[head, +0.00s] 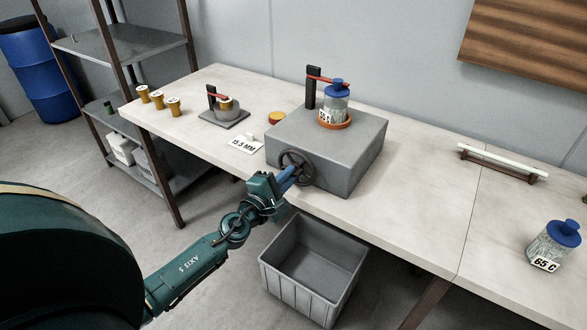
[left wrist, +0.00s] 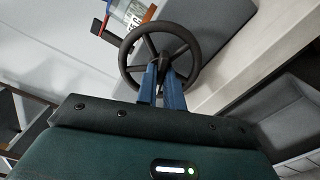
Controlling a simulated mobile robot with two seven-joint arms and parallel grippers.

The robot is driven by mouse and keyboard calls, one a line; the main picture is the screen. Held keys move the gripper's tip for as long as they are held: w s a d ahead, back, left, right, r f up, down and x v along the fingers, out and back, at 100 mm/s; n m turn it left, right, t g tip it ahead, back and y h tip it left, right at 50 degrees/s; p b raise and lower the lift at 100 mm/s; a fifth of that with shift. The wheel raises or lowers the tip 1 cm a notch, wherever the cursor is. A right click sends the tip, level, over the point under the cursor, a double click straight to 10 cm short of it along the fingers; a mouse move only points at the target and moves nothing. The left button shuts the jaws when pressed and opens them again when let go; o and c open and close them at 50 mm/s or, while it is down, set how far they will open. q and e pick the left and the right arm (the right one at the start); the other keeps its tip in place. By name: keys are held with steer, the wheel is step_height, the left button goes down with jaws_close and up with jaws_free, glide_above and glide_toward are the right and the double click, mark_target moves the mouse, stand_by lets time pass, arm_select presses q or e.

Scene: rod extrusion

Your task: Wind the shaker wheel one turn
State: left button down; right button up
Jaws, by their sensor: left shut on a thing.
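The shaker is a grey box (head: 338,140) on the table, with a dark spoked wheel (head: 303,170) on its front face. A jar with a blue lid (head: 336,100) stands upright in an orange ring on top, under a red arm on a black post. My left gripper (head: 293,172) reaches the wheel, its blue fingers shut on it. My right gripper is in neither view.
An open grey bin (head: 270,268) stands on the floor below the wheel. A small clamp stand (head: 240,118), several amber cups (head: 157,101) and a "15.5 MM" card (head: 243,144) are on the table at left. A "65 C" jar (head: 556,240) and a white rod on a rack (head: 503,159) are at right.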

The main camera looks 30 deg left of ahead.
arm_select(q)
steer(key=shift+m, duration=1)
steer(key=shift+p, duration=0.3)
steer(key=shift+m+p, duration=0.4)
steer(key=shift+m, duration=0.7)
steer(key=shift+m+p, duration=0.55)
steer(key=shift+m, duration=0.45)
